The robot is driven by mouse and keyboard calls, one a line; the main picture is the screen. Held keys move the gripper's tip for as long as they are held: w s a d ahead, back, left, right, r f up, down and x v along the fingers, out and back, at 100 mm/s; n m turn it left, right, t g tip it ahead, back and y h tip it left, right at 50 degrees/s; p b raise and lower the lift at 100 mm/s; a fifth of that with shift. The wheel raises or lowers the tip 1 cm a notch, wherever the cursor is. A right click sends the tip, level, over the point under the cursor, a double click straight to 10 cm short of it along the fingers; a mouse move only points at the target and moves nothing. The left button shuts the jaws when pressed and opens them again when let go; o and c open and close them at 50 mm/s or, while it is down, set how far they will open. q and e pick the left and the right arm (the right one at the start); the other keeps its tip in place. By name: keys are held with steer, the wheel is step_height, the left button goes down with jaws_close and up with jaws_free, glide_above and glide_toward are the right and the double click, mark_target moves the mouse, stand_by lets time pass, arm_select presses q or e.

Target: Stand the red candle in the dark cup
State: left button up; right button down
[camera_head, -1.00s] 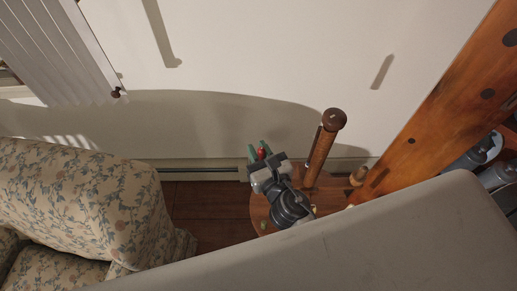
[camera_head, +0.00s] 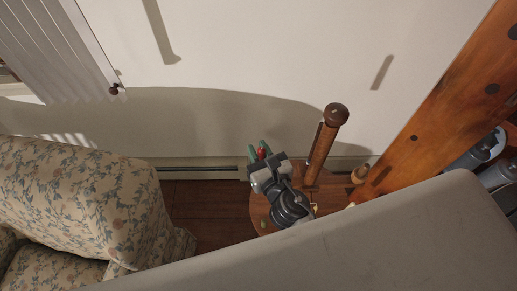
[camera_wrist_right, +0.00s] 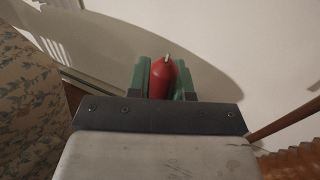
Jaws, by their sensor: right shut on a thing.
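The red candle (camera_wrist_right: 162,79) is in my right gripper (camera_wrist_right: 163,80), between its two green fingers, with its pale wick end pointing away from the wrist. In the head view the right gripper (camera_head: 260,152) is above the far left edge of a small round wooden table, and a bit of the red candle (camera_head: 262,153) shows between the fingers. I cannot make out the dark cup in either view. My left gripper is not in view.
The round wooden table (camera_head: 262,214) has a tall wooden post (camera_head: 322,145) with a dark round top, right of the gripper. A small wooden piece (camera_head: 359,174) stands further right. A floral armchair (camera_head: 90,200) is at left, a pale wall (camera_head: 270,60) behind.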

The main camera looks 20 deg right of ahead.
steer(key=shift+f+b, duration=0.4)
steer(key=shift+f, duration=0.1)
stand_by(0.6)
steer(key=c, duration=0.9)
jaws_free()
steer(key=shift+c, duration=0.2)
steer(key=shift+s, duration=0.1)
steer(key=s+d+b, duration=0.1)
steer(key=s+b, duration=0.4)
steer(key=s, duration=0.5)
steer(key=shift+s+r, duration=0.3)
steer(key=shift+d, duration=0.1)
